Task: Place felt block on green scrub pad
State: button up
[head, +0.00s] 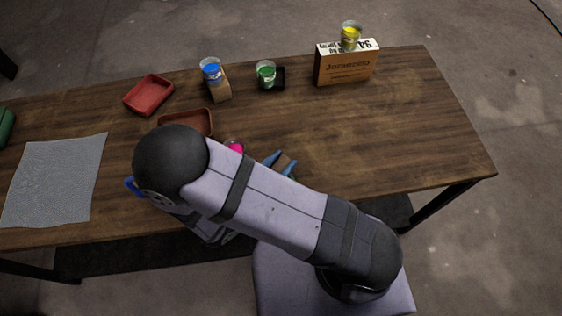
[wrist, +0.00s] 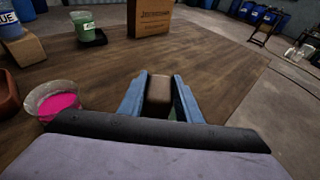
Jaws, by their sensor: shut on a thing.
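My gripper (head: 281,163) has blue fingers and is shut on a brown block, which looks like the felt block (wrist: 159,91). The block sits between the fingertips in the wrist view, low over the table or close to it. A small patch of green, perhaps the green scrub pad (wrist: 172,115), shows just below the block between the fingers. Most of it is hidden by the block and fingers, so I cannot tell whether they touch. In the head view my arm covers the area in front of the gripper.
A pink-filled cup (wrist: 55,101) stands left of my gripper. A brown tray (head: 199,121), a red tray (head: 148,95), a blue vat (head: 212,74) by a wooden block, a green vat (head: 266,75) and a cardboard box (head: 346,66) stand farther back. The table's right part is clear.

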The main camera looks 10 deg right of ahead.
jog(key=shift+f, duration=0.15)
jog(key=o, duration=1.1)
jog(key=shift+r, duration=0.2)
jog(key=shift+b+v, duration=1.15)
jog(key=shift+v, duration=4.85)
